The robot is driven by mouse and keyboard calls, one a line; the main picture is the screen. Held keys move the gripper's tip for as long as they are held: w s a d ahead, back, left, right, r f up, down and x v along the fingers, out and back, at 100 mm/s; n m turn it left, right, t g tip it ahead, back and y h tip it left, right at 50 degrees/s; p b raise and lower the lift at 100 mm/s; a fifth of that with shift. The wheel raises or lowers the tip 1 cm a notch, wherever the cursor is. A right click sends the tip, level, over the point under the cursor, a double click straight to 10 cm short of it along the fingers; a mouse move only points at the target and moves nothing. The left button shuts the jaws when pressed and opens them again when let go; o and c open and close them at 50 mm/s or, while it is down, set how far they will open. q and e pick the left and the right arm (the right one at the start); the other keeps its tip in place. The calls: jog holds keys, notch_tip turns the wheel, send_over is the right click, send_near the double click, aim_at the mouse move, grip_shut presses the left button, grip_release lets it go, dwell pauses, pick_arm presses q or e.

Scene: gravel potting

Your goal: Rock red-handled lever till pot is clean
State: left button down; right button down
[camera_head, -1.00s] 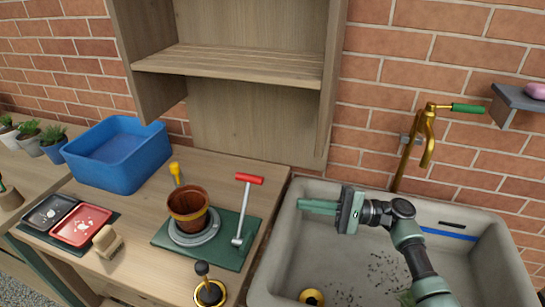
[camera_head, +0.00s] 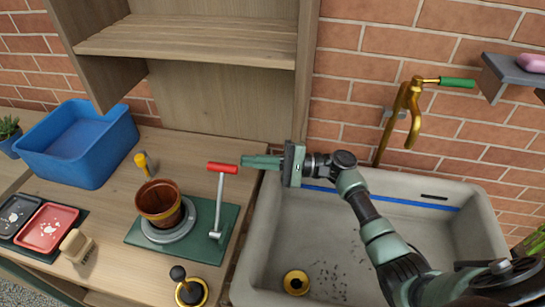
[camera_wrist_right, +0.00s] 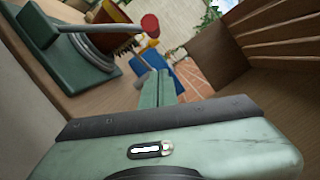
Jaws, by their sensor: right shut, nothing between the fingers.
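The lever with a red handle (camera_head: 222,168) stands on a green base plate (camera_head: 228,215). Its grey rod rises from the plate's right side. The brown pot (camera_head: 160,203) sits on a round grey disc (camera_head: 170,234) on the same plate; its inside looks dark, and I cannot tell how clean it is. My right gripper (camera_head: 246,162) is shut and empty, its fingertips just right of the red handle and pointing at it. In the right wrist view, the shut fingers (camera_wrist_right: 157,88) point forward and the red handle end (camera_wrist_right: 150,25) shows beyond them. My left gripper is not in view.
The sink (camera_head: 345,245) lies right of the bench, under my right arm. A blue tub (camera_head: 80,150), a yellow-handled tool (camera_head: 142,161), a wooden block (camera_head: 77,246) and a black-knobbed brass fitting (camera_head: 188,287) stand around the plate. A wooden shelf (camera_head: 190,45) hangs above.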

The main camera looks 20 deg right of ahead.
jog(key=s+a+r+p, duration=0.2)
jog(key=a, duration=0.1)
jog(key=shift+s, duration=0.25)
jog(key=shift+r, duration=0.1)
